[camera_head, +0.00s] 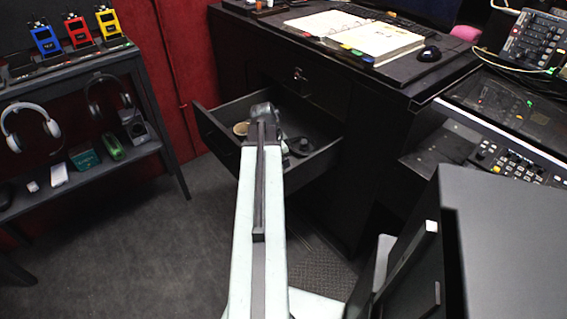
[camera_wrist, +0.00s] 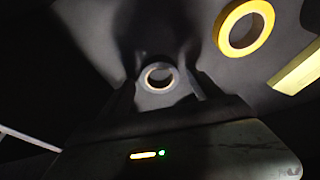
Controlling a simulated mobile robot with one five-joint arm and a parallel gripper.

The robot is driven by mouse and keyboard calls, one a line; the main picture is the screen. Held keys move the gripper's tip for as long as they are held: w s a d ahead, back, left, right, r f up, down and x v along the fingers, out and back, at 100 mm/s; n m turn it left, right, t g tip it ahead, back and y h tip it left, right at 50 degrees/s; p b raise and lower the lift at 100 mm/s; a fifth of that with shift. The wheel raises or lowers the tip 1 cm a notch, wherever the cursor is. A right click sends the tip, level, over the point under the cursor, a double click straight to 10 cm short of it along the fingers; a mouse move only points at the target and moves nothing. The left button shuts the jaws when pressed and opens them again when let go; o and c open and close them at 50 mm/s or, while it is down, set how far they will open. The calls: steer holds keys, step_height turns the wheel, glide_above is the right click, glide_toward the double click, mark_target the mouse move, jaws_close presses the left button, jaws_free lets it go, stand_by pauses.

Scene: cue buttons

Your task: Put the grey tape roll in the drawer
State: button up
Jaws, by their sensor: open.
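The drawer (camera_head: 222,133) is pulled open under the desk. My arm reaches over it, and my gripper (camera_head: 263,112) is above the drawer in the head view. In the wrist view my gripper (camera_wrist: 158,90) is open, its dark fingers to either side of the grey tape roll (camera_wrist: 147,80). The roll lies flat on a dark surface just past the fingertips, apart from them as far as I can tell. The grey roll is hidden by my arm in the head view.
A yellow tape roll (camera_wrist: 229,43) lies to the right of the grey one; a pale roll (camera_head: 240,129) shows in the drawer's left part. A dark object (camera_head: 301,147) sits in its right part. A shelf rack (camera_head: 75,158) stands left; the desk (camera_head: 300,60) is behind.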

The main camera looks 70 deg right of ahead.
steer(key=p+v, duration=0.6)
steer(key=v, duration=0.1)
steer(key=shift+r, duration=0.2)
steer(key=shift+w+f, duration=0.1)
stand_by(0.7)
